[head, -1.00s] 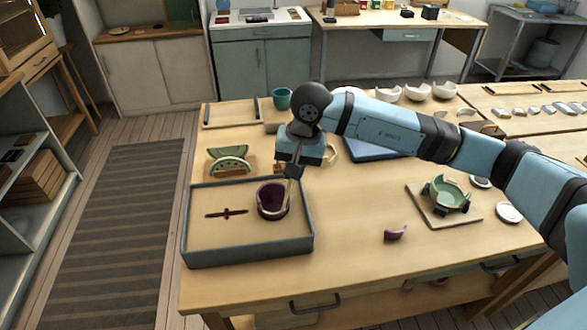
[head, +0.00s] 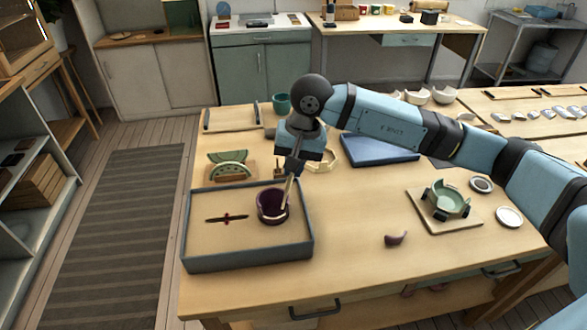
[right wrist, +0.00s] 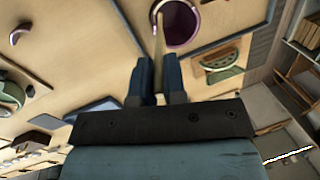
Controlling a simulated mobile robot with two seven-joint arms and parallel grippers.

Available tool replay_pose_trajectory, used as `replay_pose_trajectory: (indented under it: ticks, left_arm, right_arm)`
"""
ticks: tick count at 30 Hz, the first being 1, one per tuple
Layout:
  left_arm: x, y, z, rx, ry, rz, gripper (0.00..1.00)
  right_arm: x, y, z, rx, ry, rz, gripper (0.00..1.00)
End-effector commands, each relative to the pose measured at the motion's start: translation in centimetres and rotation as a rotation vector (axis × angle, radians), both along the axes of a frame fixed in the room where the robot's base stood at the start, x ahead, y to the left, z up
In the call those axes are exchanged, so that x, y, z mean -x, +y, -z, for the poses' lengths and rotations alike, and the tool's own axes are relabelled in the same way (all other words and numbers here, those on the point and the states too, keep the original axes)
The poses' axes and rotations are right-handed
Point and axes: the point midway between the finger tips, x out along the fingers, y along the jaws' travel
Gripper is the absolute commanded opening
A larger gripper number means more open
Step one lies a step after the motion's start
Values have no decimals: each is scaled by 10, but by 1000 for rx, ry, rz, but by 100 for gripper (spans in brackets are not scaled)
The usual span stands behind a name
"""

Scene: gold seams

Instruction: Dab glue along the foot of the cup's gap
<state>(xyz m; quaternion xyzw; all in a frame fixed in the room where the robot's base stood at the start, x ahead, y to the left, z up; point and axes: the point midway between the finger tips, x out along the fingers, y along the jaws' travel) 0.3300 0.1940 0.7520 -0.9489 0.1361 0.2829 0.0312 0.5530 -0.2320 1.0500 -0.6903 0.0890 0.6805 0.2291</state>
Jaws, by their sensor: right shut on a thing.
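The dark purple cup (head: 268,210) stands upright in a grey-walled tray (head: 250,258). It also shows in the right wrist view (right wrist: 181,42). My right gripper (head: 292,170) is above and behind the cup, shut on a thin pale stick (head: 288,191). The stick slants down to the cup's right side; its tip overlaps the cup, and I cannot tell whether it touches. In the right wrist view my right gripper (right wrist: 155,82) holds the stick (right wrist: 159,42) pointing at the cup. The gap is hard to make out. A purple shard (head: 396,239) lies on the table. My left gripper is not in view.
A dark crossed object (head: 227,217) lies in the tray left of the cup. A green piece on a stand (head: 230,170) is behind the tray. A green bowl (head: 447,198) in a holder stands at right. The table front (head: 345,255) is mostly clear.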

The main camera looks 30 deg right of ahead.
Motion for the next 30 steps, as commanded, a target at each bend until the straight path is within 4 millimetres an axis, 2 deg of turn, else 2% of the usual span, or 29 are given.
replay_pose_trajectory:
  ticks: [2, 22, 30]
  left_arm:
    - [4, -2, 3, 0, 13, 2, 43]
    - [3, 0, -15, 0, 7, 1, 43]
    - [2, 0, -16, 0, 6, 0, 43]
  right_arm:
    - [0, 0, -7, -1, 0, 0, 0]
    - [0, 0, -54, -1, -1, 1, 0]
    - [0, 0, -57, 0, 0, 1, 0]
